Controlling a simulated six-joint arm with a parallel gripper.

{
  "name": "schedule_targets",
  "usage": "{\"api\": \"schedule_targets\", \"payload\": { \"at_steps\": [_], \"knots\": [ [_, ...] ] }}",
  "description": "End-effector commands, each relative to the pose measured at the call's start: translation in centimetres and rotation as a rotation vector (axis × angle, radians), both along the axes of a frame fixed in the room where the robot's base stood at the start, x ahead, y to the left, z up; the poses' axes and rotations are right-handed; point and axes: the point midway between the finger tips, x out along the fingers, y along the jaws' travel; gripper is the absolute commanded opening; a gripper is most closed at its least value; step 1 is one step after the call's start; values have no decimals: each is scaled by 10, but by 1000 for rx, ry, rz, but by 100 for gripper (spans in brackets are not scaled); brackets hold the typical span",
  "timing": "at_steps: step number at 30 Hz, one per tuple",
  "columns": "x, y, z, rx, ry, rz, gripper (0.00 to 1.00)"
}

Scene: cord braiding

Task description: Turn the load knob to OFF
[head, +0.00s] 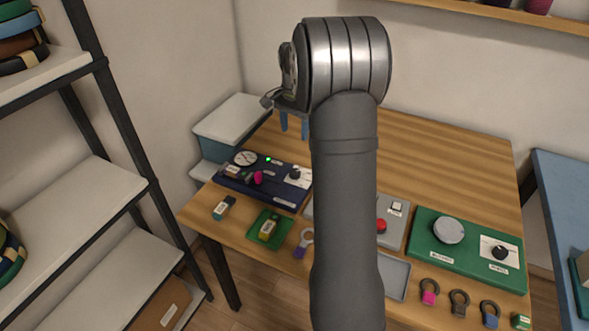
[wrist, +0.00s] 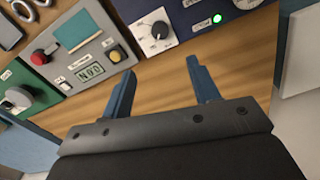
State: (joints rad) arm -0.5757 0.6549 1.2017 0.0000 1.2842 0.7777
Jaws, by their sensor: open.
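A small black knob on a white dial plate (head: 294,174) sits at the right end of the dark blue panel (head: 276,194). In the wrist view this black knob (wrist: 159,30) is near the top centre, beside a lit green lamp (wrist: 217,18). Another black knob (head: 499,252) on a white plate sits on the green panel (head: 455,270). The labels are too small to read, so I cannot tell which is the load knob. My gripper (head: 294,124) is open and empty above the table, behind the blue panel; its blue fingers (wrist: 160,72) touch nothing.
A grey panel (head: 392,232) with a red button (head: 381,226) stands between the blue and green panels, partly hidden by my arm. Several ringed tags and small blocks lie along the front edge. Grey-blue boxes (head: 230,128) stand at the left. Bare wood lies behind the panels.

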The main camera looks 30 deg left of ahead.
Motion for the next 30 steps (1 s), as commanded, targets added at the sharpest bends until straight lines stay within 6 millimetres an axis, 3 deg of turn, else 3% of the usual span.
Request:
{"api": "schedule_targets", "payload": {
  "at_steps": [18,24,30],
  "knots": [
    [-1,-1,-128,-2,4,3,56],
    [0,0,-155,-1,1,3,56],
    [0,0,-164,0,0,3,56]
  ]
}}
